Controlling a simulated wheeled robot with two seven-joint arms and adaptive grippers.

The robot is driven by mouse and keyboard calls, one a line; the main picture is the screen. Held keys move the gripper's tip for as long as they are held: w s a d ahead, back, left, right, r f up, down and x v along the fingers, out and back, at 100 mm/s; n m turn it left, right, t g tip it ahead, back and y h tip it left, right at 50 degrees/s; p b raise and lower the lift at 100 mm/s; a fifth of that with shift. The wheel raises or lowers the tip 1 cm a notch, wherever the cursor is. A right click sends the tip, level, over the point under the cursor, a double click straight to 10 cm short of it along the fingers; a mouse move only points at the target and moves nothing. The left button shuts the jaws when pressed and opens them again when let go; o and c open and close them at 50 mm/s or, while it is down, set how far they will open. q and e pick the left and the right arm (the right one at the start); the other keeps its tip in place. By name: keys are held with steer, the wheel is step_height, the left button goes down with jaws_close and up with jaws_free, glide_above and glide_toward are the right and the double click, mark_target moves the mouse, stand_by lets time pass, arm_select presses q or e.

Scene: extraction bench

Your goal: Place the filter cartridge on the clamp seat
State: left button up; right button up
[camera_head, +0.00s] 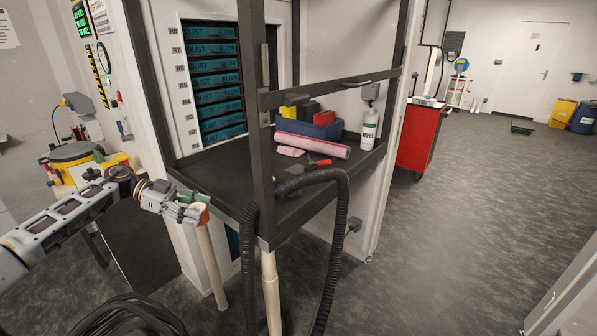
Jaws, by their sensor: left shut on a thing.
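My left gripper (186,210) is in front of the left end of the dark bench, its arm coming in from the left. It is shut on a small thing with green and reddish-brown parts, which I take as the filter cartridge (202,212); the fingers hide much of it. I cannot make out the clamp seat for certain. My right gripper is not in view.
The bench (215,178) carries a blue bin (322,131), a pink roll (312,145), red-handled pliers (320,162) and a wipes bottle (369,130). A dark upright post (262,195) and a black hose (341,240) stand at its front.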

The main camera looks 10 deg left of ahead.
arm_select(q)
steer(key=shift+s+d+f+n+t, duration=0.3)
steer(key=shift+d+f+n+t, duration=0.25)
steer(key=shift+f, duration=0.2)
steer(key=s+d+f+n+t+y, duration=0.4)
steer(key=d+f+n+t, duration=0.4)
steer(key=f, duration=0.3)
steer(key=shift+d+y, duration=0.3)
steer(key=shift+y, duration=0.4)
